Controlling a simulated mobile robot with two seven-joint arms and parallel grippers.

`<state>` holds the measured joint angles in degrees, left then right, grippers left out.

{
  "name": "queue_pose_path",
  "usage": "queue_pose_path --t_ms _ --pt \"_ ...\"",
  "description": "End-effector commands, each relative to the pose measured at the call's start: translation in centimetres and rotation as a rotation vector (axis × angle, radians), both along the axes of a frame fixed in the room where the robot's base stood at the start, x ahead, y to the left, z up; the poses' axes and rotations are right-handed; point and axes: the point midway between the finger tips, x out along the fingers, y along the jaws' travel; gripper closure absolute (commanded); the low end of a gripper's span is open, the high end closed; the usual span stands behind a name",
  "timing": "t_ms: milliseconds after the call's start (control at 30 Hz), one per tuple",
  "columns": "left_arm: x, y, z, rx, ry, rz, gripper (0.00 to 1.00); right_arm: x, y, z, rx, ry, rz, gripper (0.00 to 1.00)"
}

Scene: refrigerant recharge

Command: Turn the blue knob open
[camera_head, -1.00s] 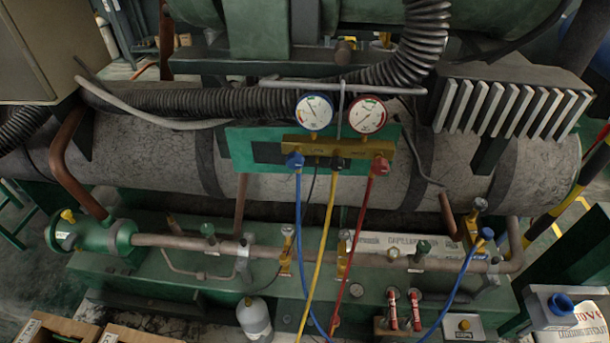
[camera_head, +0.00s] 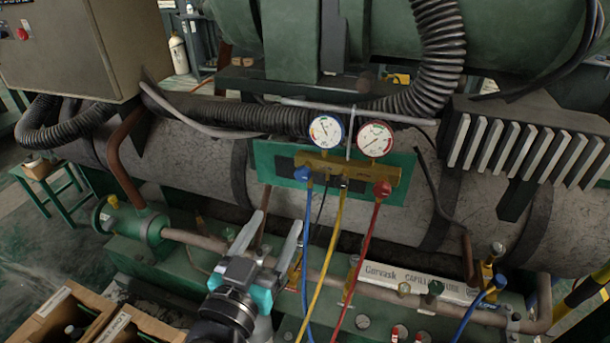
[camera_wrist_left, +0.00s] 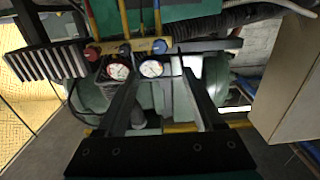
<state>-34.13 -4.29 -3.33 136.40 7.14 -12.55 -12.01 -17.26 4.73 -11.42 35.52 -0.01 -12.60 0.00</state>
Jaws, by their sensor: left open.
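The blue knob (camera_head: 302,174) sits at the left end of the brass manifold (camera_head: 345,168), with the blue hose hanging below it. It also shows in the left wrist view (camera_wrist_left: 159,46), where the scene appears upside down. My left gripper (camera_head: 276,222) is open and empty, below and left of the knob and apart from it. Its two fingers point up toward the manifold. In the left wrist view the open fingers (camera_wrist_left: 159,78) frame the blue-rimmed gauge (camera_wrist_left: 152,68). A red knob (camera_head: 382,188) is at the manifold's right end. My right gripper is out of view.
Blue, yellow (camera_head: 329,262) and red (camera_head: 363,262) hoses hang to the right of my left gripper. A copper pipe (camera_head: 190,238) runs behind it. A grey cabinet (camera_head: 70,50) stands at upper left, and cardboard boxes (camera_head: 60,315) are at lower left.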

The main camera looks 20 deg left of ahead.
Motion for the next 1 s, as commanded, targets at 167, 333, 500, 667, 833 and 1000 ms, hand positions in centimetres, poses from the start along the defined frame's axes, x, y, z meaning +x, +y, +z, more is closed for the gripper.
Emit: queue_pose_path --t_ms 167,333,500,667,833,1000 --pt "1.8 -0.1 0.0 0.000 -0.003 0.000 0.31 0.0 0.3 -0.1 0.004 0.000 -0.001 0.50" --pt "4.1 -0.1 -0.1 0.000 -0.002 0.000 0.31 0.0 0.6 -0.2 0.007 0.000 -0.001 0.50" --pt "6.5 -0.2 -0.1 -0.001 -0.001 0.000 0.31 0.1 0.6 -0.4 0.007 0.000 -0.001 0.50" --pt "8.8 -0.3 -0.1 -0.001 -0.001 -0.001 0.31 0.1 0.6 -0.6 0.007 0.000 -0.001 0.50" --pt "11.3 -0.4 -0.1 -0.001 0.000 0.000 0.31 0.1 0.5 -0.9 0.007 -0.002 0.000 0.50" --pt "13.4 -0.5 -0.1 -0.002 0.001 0.000 0.31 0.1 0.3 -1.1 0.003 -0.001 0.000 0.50"
